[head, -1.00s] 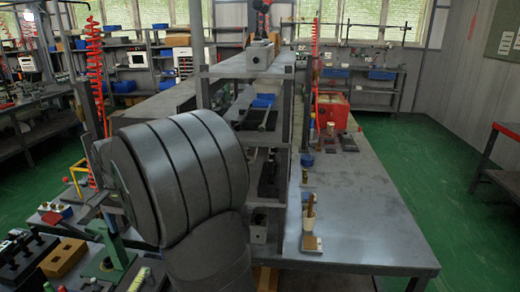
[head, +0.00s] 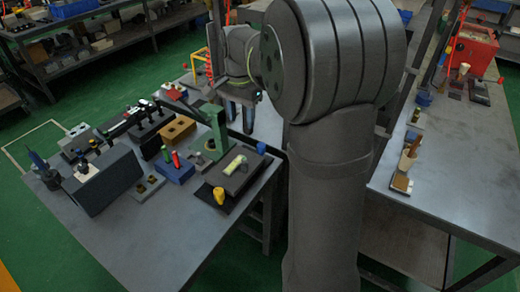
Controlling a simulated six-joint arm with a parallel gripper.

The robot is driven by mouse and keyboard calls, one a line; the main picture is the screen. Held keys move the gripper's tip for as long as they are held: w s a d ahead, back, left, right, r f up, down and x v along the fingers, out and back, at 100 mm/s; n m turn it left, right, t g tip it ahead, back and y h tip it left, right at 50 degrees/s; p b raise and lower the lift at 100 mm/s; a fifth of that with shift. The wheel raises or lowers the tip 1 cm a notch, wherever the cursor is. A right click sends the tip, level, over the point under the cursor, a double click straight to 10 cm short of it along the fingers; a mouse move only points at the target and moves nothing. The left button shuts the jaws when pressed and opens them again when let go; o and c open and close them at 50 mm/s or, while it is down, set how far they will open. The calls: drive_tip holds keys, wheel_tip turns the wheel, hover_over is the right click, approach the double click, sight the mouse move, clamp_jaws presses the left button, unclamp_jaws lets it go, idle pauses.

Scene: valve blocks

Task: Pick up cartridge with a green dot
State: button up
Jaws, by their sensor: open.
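I cannot make out a cartridge with a green dot; the small parts are too small to tell. A blue block (head: 175,168) on the left table holds an upright red peg (head: 176,158) and a green peg (head: 165,153). A pale yellow-green cylinder (head: 235,164) lies on a dark block (head: 240,177) to their right. Several small brass-topped parts (head: 146,187) stand near the blue block. My gripper (head: 238,120) hangs above the back right of this table, fingers down and open, with nothing seen between them. It is apart from these parts.
A green stand (head: 216,130) rises near my gripper. A tan block with holes (head: 178,130) and a big dark box (head: 105,182) are further left. The left table's front (head: 150,240) is clear. A second bench (head: 415,215) lies right of my arm.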

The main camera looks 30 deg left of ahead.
sight(244, 159)
drive_tip(key=f+m, duration=0.4)
drive_tip(key=m, duration=0.3)
drive_tip(key=f+m, duration=0.4)
drive_tip(key=m, duration=0.2)
drive_tip(key=f+m, duration=0.4)
drive_tip(key=m, duration=0.3)
drive_tip(key=shift+s+d+f+m, duration=0.1)
drive_tip(key=shift+s+f+m, duration=0.05)
drive_tip(key=shift+s+m, duration=0.2)
drive_tip(key=shift+w+f, duration=0.15)
drive_tip(key=shift+f, duration=1.25)
drive_tip(key=shift+w+f, duration=0.15)
drive_tip(key=shift+f, duration=1.2)
clamp_jaws()
